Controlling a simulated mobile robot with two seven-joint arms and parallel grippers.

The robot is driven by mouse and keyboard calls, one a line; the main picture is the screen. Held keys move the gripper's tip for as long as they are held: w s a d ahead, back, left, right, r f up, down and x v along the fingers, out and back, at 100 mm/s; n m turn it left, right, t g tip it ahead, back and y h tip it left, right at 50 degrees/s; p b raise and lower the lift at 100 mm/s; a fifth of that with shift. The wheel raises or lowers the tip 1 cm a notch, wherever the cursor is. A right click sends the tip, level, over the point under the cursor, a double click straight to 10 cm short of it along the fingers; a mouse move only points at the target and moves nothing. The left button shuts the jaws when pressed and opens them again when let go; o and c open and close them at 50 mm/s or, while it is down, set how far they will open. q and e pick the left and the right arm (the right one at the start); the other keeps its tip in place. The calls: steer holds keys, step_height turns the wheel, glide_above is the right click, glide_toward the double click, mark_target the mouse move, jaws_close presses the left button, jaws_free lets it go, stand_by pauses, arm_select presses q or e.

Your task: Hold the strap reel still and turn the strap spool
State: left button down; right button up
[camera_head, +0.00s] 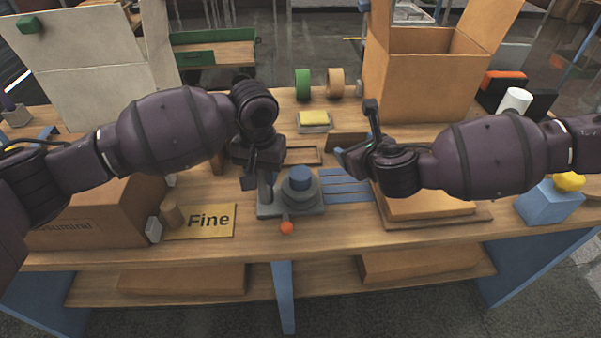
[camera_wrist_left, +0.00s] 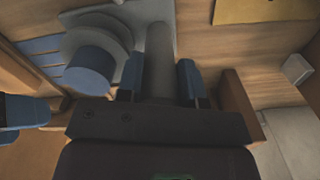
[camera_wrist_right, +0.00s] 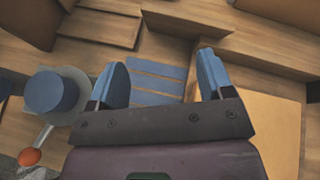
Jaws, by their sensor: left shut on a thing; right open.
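The strap reel has a grey base (camera_head: 270,210) near the table's front, with an upright grey post (camera_wrist_left: 159,50) and a round grey spool (camera_head: 301,194) with a blue hub (camera_head: 300,177). A crank with an orange knob (camera_head: 287,228) sticks out at the front. My left gripper (camera_wrist_left: 160,82) is shut on the post, with a blue-padded finger on each side. My right gripper (camera_wrist_right: 163,80) is open and empty, above the blue straps (camera_wrist_right: 155,82) to the right of the spool. The spool and knob show at the left of the right wrist view.
A cardboard pad (camera_head: 430,205) lies to the right. Green and tan tape rolls (camera_head: 303,84), a yellow-topped block (camera_head: 314,120) and an open carton (camera_head: 425,80) stand behind.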

steer(key=d+n+g+y, duration=0.2)
steer(key=n+g+y, duration=0.8)
steer(key=y, duration=0.1)
glide_toward(305, 173)
steer(key=x, duration=1.1)
steer(key=shift+t, duration=0.3)
steer(key=c, duration=0.9)
